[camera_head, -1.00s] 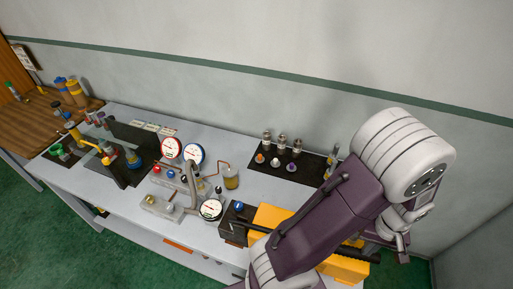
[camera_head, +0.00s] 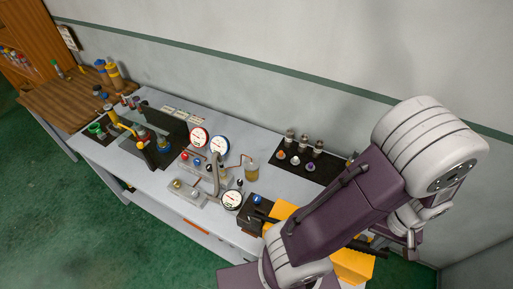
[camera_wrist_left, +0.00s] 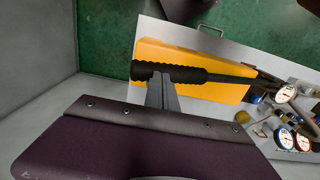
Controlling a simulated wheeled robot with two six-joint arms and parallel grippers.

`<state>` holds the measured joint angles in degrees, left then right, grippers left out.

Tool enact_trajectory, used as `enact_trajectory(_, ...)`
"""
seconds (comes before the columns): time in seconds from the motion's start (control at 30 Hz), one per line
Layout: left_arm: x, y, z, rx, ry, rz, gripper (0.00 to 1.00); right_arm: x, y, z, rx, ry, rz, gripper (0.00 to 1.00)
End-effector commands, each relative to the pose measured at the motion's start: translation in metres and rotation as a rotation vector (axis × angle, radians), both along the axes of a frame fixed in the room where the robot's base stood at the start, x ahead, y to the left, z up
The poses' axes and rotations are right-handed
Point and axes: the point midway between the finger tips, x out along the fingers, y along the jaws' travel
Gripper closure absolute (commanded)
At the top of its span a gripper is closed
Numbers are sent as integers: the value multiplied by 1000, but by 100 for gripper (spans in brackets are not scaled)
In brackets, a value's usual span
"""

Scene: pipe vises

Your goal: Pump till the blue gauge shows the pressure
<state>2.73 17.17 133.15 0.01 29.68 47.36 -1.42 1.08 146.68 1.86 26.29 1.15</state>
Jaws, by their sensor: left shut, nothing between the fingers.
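The blue-rimmed gauge (camera_head: 219,145) stands on the bench beside a red-rimmed gauge (camera_head: 200,137); it also shows in the left wrist view (camera_wrist_left: 284,138). Its needle is too small to read. The pump has a yellow body (camera_head: 353,266) and a long lever with a black ribbed grip (camera_wrist_left: 200,75). My left gripper (camera_head: 411,240) is at the right end of the bench, by the lever's grip. In the left wrist view its fingers (camera_wrist_left: 162,90) are together and overlap the grip in the picture; I cannot tell whether they touch it. My arm hides much of the pump. My right gripper is out of view.
A black-rimmed gauge (camera_head: 231,199) and a jar of yellow liquid (camera_head: 252,168) stand left of the pump. A dark mat (camera_head: 275,172) with fittings lies behind. Vises stand farther left. A wall runs behind the bench.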

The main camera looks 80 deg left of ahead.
Motion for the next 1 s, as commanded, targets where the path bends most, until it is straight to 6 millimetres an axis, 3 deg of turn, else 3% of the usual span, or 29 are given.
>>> enact_trajectory(0.27, 0, 0, -2, 0, 0, 0, 100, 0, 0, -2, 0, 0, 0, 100)
enact_trajectory(0.83, 7, -8, -52, 0, 1, -1, 100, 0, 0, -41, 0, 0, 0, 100)
enact_trajectory(1.0, 8, -9, -53, 1, 1, 0, 100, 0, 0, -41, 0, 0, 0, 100)
